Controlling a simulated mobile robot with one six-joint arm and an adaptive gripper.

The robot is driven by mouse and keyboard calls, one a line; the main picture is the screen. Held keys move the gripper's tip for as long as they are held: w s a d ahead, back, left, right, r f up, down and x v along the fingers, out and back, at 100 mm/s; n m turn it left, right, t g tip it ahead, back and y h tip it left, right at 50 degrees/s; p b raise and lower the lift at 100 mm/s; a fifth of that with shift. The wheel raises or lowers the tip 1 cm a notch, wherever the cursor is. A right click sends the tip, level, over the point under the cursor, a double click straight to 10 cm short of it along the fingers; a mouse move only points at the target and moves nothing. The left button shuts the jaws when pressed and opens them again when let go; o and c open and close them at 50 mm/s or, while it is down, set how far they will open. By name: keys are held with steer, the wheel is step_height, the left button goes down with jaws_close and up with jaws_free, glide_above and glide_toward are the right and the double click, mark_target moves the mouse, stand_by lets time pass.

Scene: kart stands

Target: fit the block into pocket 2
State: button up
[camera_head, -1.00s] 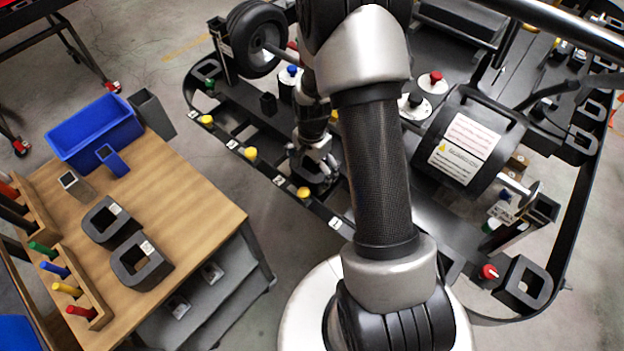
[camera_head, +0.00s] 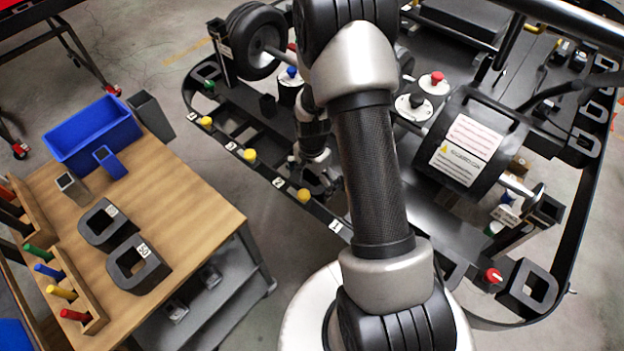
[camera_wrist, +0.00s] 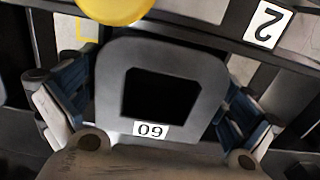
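The block (camera_wrist: 203,68), a dark grey ring with a square opening, carries a white label reading "09" as seen. My gripper (camera_wrist: 158,105) has one finger on each side and appears shut on it. The label of pocket 2 (camera_wrist: 268,24) shows upside down at the upper right of the wrist view, beside the block's far end. In the head view the label (camera_head: 278,183) is on the kart stand's left rail, and my gripper (camera_head: 316,170) is low over that rail. My arm partly covers it. I cannot tell whether the block is seated in the pocket.
A yellow knob (camera_wrist: 113,9) is close to the block's far edge. More yellow knobs (camera_head: 249,155) line the rail. A wooden table (camera_head: 190,215) at left holds two other grey blocks (camera_head: 137,265) and a blue bin (camera_head: 92,135). A black drum (camera_head: 465,150) stands right of my arm.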

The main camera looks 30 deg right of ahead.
steer(key=s+a+r+n+t+p, duration=0.1)
steer(key=a+r+n+p, duration=0.1)
steer(key=r, duration=0.9)
steer(key=a+r+n+p, duration=0.1)
steer(key=r+p, duration=0.1)
steer(key=r, duration=0.9)
steer(key=s+a+r+n+t, duration=0.1)
steer(key=s+a+r+n, duration=0.3)
steer(key=s+r, duration=0.4)
steer(key=s+a+r+n+t, duration=0.2)
steer(key=s+a+r+n, duration=0.3)
steer(key=s, duration=0.5)
step_height(320, 180, up, 3)
steer(key=shift+s+r+n+t, duration=0.1)
steer(key=shift+s+n+t, duration=0.2)
steer(key=shift+n, duration=0.7)
steer(key=shift+w, duration=0.1)
